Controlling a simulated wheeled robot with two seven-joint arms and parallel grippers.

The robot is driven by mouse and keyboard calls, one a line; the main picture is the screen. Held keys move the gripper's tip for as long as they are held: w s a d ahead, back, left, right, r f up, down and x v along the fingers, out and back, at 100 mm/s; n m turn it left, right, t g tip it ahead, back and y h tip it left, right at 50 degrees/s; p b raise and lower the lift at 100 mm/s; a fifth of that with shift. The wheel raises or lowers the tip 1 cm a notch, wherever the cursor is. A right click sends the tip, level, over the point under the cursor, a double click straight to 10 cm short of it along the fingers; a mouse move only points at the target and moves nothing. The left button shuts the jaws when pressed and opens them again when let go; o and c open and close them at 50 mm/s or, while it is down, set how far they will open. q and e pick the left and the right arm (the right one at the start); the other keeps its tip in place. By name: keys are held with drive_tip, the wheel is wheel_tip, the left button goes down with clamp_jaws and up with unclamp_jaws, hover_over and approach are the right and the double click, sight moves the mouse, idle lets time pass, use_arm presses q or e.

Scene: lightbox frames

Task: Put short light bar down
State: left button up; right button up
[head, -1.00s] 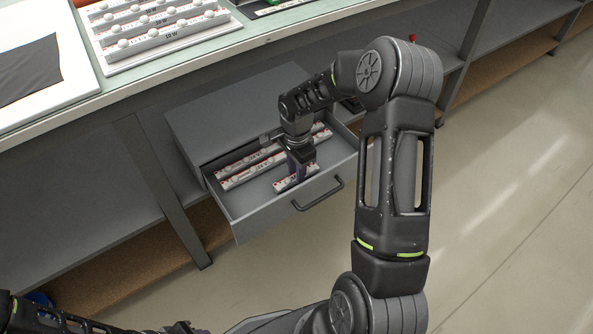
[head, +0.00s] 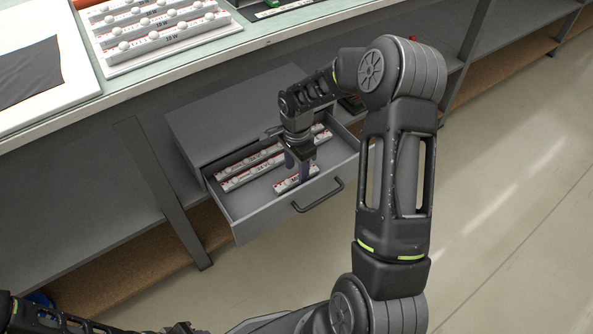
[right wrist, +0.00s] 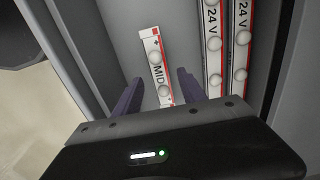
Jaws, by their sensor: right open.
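The short light bar (head: 296,180), white with a red edge and round bulbs, lies flat on the floor of the open drawer (head: 245,218) near its front. It also shows in the right wrist view (right wrist: 156,62), marked MID. My right gripper (head: 298,170) is just above it and open, pointing down. In the right wrist view its two purple fingers (right wrist: 159,90) stand apart on either side of the bar's near end, with a gap on both sides. My left arm shows only at the lower left edge of the head view; its gripper is not seen.
Longer light bars (head: 250,168) marked 24 V lie farther back in the drawer, close to the right finger in the wrist view. The drawer's front has a dark handle (head: 318,195). A bench with a rack of bars (head: 160,35) stands above. The drawer's left part is bare.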

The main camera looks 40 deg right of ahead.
sight(297, 176)
wheel_tip(297, 176, up, 10)
drive_tip(key=p, duration=0.2)
drive_tip(key=shift+r, duration=0.2)
idle(0.5)
